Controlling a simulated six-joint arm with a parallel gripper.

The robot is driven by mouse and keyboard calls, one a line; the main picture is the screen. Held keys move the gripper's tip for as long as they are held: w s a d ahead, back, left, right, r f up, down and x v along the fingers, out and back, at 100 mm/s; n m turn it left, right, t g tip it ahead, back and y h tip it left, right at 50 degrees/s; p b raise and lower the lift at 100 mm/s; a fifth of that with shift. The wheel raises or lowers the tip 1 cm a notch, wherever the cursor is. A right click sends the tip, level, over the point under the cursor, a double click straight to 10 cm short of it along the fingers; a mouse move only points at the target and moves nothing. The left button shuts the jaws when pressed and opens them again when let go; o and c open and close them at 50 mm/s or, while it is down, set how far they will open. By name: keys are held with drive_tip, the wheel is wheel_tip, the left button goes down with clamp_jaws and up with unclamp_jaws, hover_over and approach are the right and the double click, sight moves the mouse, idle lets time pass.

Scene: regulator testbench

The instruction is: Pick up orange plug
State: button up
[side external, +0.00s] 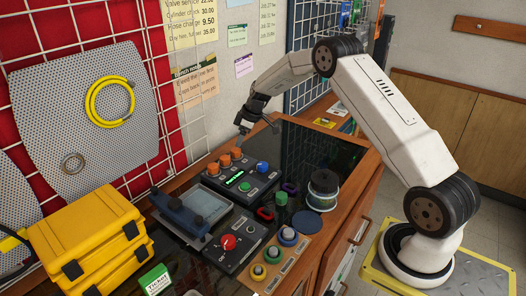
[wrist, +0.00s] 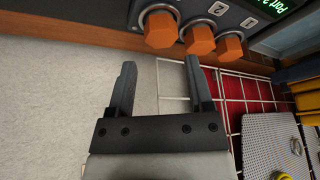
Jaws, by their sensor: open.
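Three orange plugs sit in a row on the back edge of a dark control box (side external: 238,186): a left plug (side external: 213,168), a middle plug (side external: 225,160) and a right plug (side external: 237,153) in the side view. In the wrist view they show at the top as hexagonal caps in metal collars: one plug (wrist: 160,29), a second (wrist: 199,40) and a third (wrist: 230,47), with digits 2 and 1 legible on the panel. My gripper (side external: 257,125) is open and empty, above and behind the plugs. In the wrist view, my gripper (wrist: 160,62) has its fingers apart below the plugs, with nothing between them.
A blue knob (side external: 262,167) is on the same box. A second box with a red knob (side external: 227,242), a wooden block with several buttons (side external: 270,272) and a glass jar (side external: 323,190) stand nearby. A wire grid wall (side external: 172,122) rises behind. Yellow cases (side external: 90,235) stand left.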

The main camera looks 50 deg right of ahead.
sight(236, 149)
drive_tip(key=shift+x, duration=2.65)
drive_tip(key=shift+s, duration=0.1)
clamp_jaws()
